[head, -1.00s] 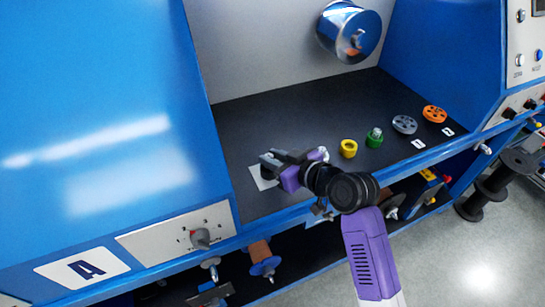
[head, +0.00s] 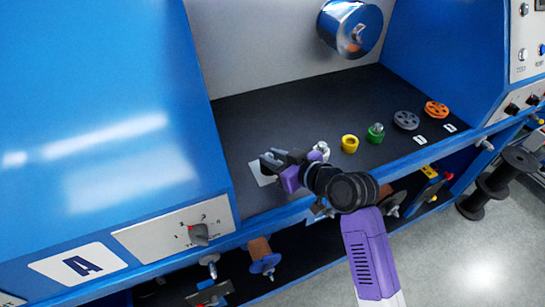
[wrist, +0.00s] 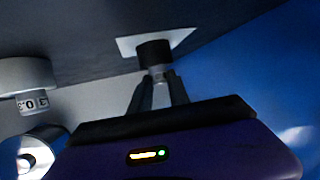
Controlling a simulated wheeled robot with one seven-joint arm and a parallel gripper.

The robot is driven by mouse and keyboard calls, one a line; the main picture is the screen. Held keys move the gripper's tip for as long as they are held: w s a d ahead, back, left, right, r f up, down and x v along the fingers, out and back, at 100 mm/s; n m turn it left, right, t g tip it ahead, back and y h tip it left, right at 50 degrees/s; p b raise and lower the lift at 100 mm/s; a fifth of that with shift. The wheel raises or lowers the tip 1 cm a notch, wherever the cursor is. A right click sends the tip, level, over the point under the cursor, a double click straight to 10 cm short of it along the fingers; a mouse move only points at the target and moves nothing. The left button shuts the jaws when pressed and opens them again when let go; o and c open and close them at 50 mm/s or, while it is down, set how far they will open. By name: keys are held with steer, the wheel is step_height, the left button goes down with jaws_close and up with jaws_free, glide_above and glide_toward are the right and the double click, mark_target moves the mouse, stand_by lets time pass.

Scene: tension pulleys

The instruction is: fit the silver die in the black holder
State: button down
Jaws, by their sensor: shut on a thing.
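My gripper (head: 274,165) is low over the white square at the left front of the dark shelf. In the wrist view its two black fingers (wrist: 158,92) are shut on the silver die (wrist: 160,97), whose narrow metal part shows between them. The black holder (wrist: 154,53) stands on the white square, directly at the far end of the die. The die and holder look in line and touching, but I cannot tell how deep the die sits. In the head view my gripper mostly hides both.
A light-grey holder with a numbered silver die (wrist: 33,103) stands close beside my gripper. The shelf behind is clear, below a silver wheel (head: 350,28).

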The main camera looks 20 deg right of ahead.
steer(key=shift+s+f, duration=0.1)
steer(key=shift+f, duration=0.25)
steer(key=c, duration=1.3)
jaws_free()
steer(key=shift+o, duration=0.7)
steer(key=shift+d, duration=0.1)
steer(key=shift+r, duration=0.15)
steer(key=v, duration=0.7)
steer(key=shift+s+d+r+b, duration=0.1)
steer(key=shift+s+r+b, duration=0.05)
steer(key=shift+s+b, duration=0.15)
